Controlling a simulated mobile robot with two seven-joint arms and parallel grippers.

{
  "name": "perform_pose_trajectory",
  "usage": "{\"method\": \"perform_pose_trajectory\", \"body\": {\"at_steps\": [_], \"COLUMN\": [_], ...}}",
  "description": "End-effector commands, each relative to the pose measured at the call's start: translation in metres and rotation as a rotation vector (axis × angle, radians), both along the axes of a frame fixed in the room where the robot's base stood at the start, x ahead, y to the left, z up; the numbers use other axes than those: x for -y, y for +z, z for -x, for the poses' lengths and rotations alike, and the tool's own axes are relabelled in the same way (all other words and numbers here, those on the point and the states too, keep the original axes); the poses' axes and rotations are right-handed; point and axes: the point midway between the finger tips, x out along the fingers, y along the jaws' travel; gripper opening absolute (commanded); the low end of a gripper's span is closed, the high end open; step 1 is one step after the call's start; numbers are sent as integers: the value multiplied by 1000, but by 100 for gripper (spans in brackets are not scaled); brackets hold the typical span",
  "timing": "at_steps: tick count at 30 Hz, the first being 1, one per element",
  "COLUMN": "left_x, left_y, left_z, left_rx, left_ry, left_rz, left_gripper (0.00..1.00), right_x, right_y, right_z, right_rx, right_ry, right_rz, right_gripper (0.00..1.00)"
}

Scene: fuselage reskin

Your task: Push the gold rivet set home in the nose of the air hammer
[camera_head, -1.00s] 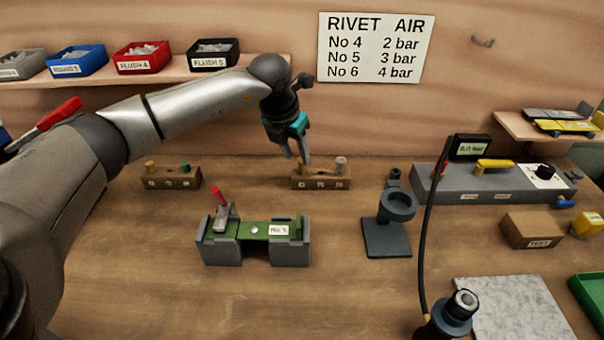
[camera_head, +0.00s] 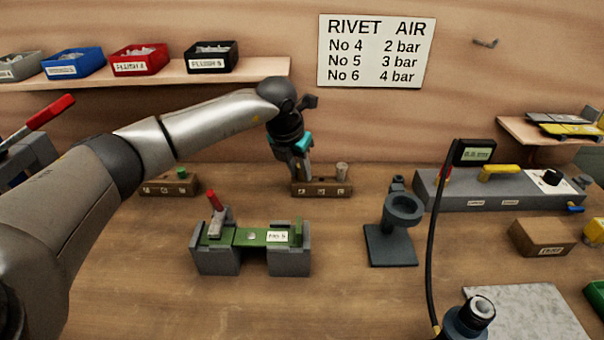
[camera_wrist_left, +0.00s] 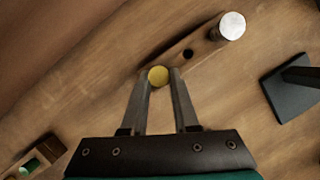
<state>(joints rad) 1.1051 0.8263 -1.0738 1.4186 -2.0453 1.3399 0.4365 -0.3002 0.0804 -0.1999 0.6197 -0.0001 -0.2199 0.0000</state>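The gold rivet set (camera_wrist_left: 158,76) stands in the end of a wooden block, seen from above in the left wrist view. The block (camera_head: 321,190) is at the back middle of the bench. My left gripper (camera_head: 296,176) points down at the block's left end. Its fingers (camera_wrist_left: 160,78) are apart, one on each side of the gold set. Whether they touch it is hard to tell. The air hammer (camera_head: 462,322) stands at the bottom right, nose up and cut off by the frame edge, with a black hose. My right gripper is not in view.
A silver set (camera_wrist_left: 231,26) stands in the same block beyond an empty hole. A green clamped fixture (camera_head: 252,237), a dark ring stand (camera_head: 391,238) and a grey regulator box (camera_head: 478,192) are nearby. Another block (camera_head: 170,187) lies left, beneath my arm.

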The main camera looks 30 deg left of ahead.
Motion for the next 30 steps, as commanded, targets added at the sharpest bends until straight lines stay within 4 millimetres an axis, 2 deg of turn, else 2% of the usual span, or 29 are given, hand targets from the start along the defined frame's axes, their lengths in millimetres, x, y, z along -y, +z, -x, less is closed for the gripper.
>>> {"method": "perform_pose_trajectory", "body": {"at_steps": [1, 6, 19, 30], "left_x": [0, 0, 0, 0], "left_y": [0, 0, 1, 10], "left_z": [0, 0, 0, 0], "left_rx": [0, -1, -1, 1], "left_ry": [0, 0, 0, 0], "left_rz": [0, 0, 0, 0], "left_gripper": [18, 0, 0, 0], "right_x": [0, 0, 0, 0], "right_y": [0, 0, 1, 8], "right_z": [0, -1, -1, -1], "right_rx": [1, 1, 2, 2], "right_ry": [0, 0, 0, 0], "right_rz": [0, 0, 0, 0], "right_gripper": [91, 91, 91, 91]}}
